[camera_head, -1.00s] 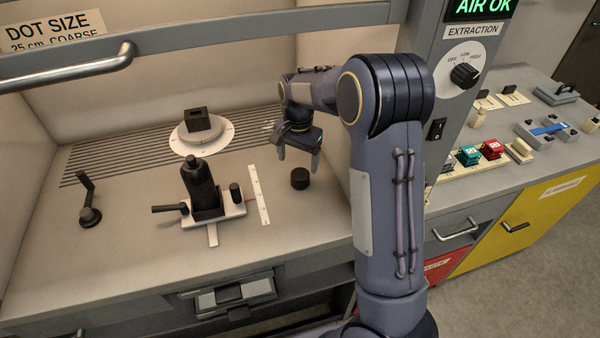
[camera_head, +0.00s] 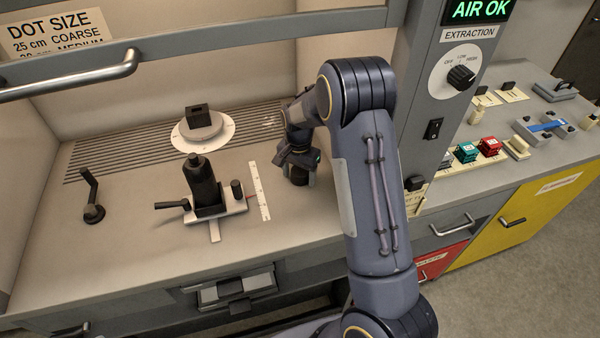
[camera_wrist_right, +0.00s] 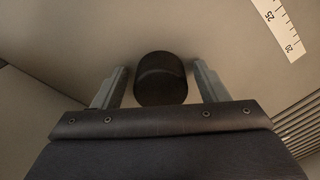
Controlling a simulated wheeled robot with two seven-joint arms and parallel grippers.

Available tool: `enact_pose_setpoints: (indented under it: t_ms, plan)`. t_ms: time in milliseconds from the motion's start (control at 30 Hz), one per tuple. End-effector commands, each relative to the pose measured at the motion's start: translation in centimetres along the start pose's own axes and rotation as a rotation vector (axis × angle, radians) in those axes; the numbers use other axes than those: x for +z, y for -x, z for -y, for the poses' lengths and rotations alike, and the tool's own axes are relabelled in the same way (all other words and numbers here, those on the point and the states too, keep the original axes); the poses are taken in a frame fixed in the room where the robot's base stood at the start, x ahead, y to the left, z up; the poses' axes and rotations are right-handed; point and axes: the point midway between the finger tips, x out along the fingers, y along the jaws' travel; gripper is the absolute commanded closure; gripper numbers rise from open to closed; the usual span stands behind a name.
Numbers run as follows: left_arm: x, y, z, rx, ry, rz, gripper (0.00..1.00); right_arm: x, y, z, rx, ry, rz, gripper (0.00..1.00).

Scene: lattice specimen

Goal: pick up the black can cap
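The black can cap (camera_wrist_right: 160,78) is a short dark cylinder standing on the grey bench. In the right wrist view it sits between the two fingers of my right gripper (camera_wrist_right: 160,88), with a gap on each side, so the gripper is open around it. In the head view the right gripper (camera_head: 298,174) is low over the bench, right of the white ruler, and mostly hides the cap. My left gripper is not in view.
A black can (camera_head: 201,182) stands in a holder left of the white ruler (camera_head: 258,190). Behind it is a round white turntable (camera_head: 222,134) with a dark block. A crank handle (camera_head: 92,198) stands at left. The cabinet's side post is close right of my arm.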

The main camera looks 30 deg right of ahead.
Motion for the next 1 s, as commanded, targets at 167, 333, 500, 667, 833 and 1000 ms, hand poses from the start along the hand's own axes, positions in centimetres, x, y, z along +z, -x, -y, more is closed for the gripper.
enact_pose_setpoints:
  t_ms: [167, 333, 500, 667, 833, 1000]
  plan:
    - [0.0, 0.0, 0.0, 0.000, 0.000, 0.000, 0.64, 0.0, 0.0, 0.0, 0.000, 0.000, 0.000, 0.57]
    - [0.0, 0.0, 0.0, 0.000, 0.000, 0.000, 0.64, 0.0, 0.1, 0.0, 0.000, 0.000, 0.000, 0.70]
    - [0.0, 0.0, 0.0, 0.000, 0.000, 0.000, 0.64, 0.0, 0.2, 0.0, -0.001, 0.000, -0.001, 0.70]
    - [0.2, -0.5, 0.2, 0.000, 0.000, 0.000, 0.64, -0.1, 2.0, 0.1, -0.004, 0.001, -0.003, 0.70]
    - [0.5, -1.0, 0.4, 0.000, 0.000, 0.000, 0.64, -0.1, 5.6, 0.1, -0.005, 0.001, -0.004, 0.70]
    - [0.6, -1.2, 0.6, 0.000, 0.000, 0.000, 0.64, 0.0, 8.5, 0.1, -0.003, -0.002, -0.002, 0.70]
